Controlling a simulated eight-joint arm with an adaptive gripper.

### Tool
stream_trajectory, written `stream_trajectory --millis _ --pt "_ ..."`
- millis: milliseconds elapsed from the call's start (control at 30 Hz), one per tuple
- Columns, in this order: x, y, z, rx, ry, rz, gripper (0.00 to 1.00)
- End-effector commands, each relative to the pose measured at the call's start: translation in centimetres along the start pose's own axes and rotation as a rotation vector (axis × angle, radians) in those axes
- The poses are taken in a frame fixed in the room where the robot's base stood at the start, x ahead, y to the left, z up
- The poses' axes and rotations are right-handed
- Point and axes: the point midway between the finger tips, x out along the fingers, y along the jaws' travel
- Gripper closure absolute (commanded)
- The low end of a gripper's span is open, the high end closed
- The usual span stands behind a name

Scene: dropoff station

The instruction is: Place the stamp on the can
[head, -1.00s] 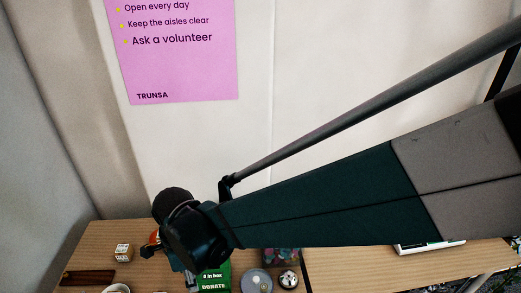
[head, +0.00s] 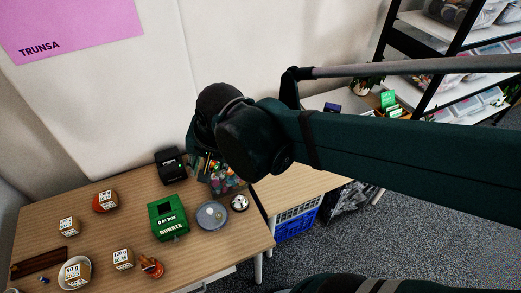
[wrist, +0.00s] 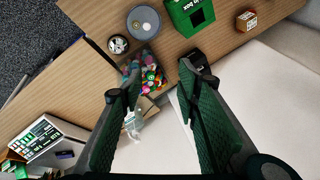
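I cannot tell for sure which thing is the stamp. A black blocky thing (head: 172,165), possibly the stamp, stands at the back of the wooden desk. It shows in the wrist view (wrist: 199,64), partly behind the right finger. A grey round thing (head: 212,215), possibly the can seen from above, stands right of the green donation box; it also shows in the wrist view (wrist: 143,22). My gripper (wrist: 160,74) is open with nothing between its fingers, above the back of the desk near a clear bin. In the head view my arm mostly hides it.
A small bell (head: 239,203) and a clear bin of colourful items (wrist: 153,76) are near. Labelled cubes (head: 122,259), an orange item (head: 151,267) and a brown tray (head: 38,263) fill the front left. A wall stands behind.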

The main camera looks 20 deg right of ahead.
Motion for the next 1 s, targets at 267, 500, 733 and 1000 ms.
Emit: stream_trajectory --millis 267,500,733,1000 --pt "-2.8 5.0 -2.8 -0.218 0.098 -0.018 0.68" --pt "-4.9 9.1 -4.4 -0.414 0.187 -0.002 0.68" --pt "-6.2 11.9 -5.2 -0.556 0.250 0.027 0.68" --pt "-6.6 12.7 -5.5 -0.607 0.270 0.040 0.68"
